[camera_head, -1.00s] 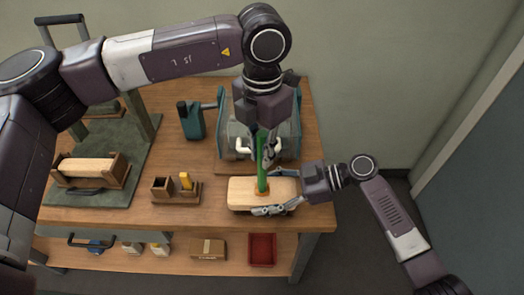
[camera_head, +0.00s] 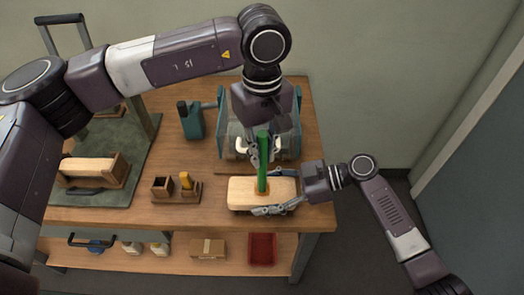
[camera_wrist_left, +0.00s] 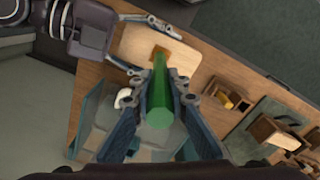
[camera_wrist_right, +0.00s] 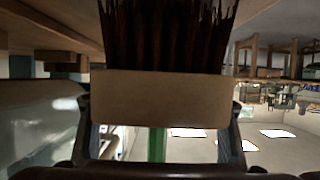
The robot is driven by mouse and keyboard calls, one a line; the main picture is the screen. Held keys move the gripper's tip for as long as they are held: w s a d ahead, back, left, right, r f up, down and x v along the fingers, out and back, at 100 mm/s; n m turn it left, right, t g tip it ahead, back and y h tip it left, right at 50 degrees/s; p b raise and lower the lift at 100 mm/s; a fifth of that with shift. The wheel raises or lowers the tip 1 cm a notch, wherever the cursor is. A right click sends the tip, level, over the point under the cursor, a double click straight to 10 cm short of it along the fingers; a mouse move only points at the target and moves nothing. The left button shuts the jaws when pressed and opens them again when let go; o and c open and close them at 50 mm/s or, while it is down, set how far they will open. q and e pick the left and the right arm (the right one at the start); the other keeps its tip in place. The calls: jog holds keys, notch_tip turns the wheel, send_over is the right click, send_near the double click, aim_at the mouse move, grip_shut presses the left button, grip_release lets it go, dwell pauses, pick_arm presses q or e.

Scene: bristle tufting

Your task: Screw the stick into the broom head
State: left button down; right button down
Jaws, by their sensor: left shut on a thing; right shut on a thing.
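The broom head (camera_head: 240,192) is a pale wooden block near the front right of the table. Its dark bristles (camera_wrist_right: 165,35) show in the right wrist view. The green stick (camera_head: 262,165) stands upright with its lower end at the orange-brown socket (camera_head: 262,192) in the block's top; how deep it sits cannot be told. My left gripper (camera_head: 262,155) is shut on the stick from above, and its fingers flank the stick in the left wrist view (camera_wrist_left: 160,100). My right gripper (camera_head: 270,202) is shut on the broom head from the right, its fingers along the block's sides.
A clear-sided machine with white handles (camera_head: 240,146) stands just behind the broom head. A red bin (camera_head: 262,249) and a carton (camera_head: 207,248) are on the lower shelf.

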pick_arm(q)
jog(key=shift+s+d+m, duration=0.1)
jog(key=shift+s+m, duration=0.1)
jog(key=shift+m, duration=0.2)
pick_arm(e)
jog(key=shift+s+f, duration=0.15)
jog(key=shift+f, duration=0.3)
pick_arm(q)
jog(key=c, duration=1.8)
grip_release()
jog(key=shift+w, duration=0.1)
notch_tip(320, 180, up, 12)
pick_arm(e)
jog(key=c, duration=0.6)
grip_release()
jog(key=shift+c, duration=0.2)
jog(key=shift+o, duration=0.7)
jog(key=shift+r, duration=0.1)
jog(key=shift+d+r, duration=0.1)
